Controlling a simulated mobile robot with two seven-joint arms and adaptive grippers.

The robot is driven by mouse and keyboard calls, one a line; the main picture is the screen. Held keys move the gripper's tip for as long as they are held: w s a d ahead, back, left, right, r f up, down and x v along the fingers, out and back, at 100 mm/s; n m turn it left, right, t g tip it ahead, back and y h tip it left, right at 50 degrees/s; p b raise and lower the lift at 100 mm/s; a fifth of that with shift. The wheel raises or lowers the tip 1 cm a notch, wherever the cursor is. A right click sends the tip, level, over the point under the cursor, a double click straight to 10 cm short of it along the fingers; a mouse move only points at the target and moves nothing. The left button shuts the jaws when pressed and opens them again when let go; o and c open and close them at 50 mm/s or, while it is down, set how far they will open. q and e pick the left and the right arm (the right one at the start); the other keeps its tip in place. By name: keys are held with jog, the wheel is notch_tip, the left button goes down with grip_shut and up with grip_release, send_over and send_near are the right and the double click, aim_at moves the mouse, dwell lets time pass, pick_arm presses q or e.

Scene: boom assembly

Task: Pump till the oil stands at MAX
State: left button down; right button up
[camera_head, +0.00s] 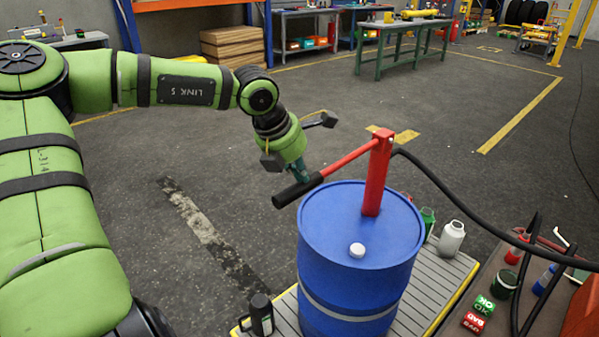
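A blue drum (345,250) stands upright on a slatted platform, with a red hand pump (377,172) on its lid. The pump's red lever (345,160) slopes down to the left and ends in a black grip (297,190). My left gripper (301,174) points down at this grip from above and behind, at or very close to it. Its fingertips are small and partly hidden, so I cannot tell whether they are closed on the grip. My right gripper is out of view. No oil level or MAX mark is visible.
A black hose (450,205) runs from the pump to the right. The platform (440,292) holds a black flask (262,315) and a grey bottle (451,238). The right-hand bench (448,322) carries OK and BAD cubes (480,311). The floor behind the drum is clear.

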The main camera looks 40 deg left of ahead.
pick_arm(q)
notch_tip(320, 180, down, 2)
jog(key=shift+f+b, duration=0.15)
jog(key=shift+b, duration=0.8)
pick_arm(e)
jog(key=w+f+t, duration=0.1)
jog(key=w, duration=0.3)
pick_arm(q)
notch_tip(320, 180, up, 6)
jog(key=p, duration=0.4)
notch_tip(320, 180, up, 14)
jog(key=p, duration=0.8)
jog(key=shift+f, duration=0.25)
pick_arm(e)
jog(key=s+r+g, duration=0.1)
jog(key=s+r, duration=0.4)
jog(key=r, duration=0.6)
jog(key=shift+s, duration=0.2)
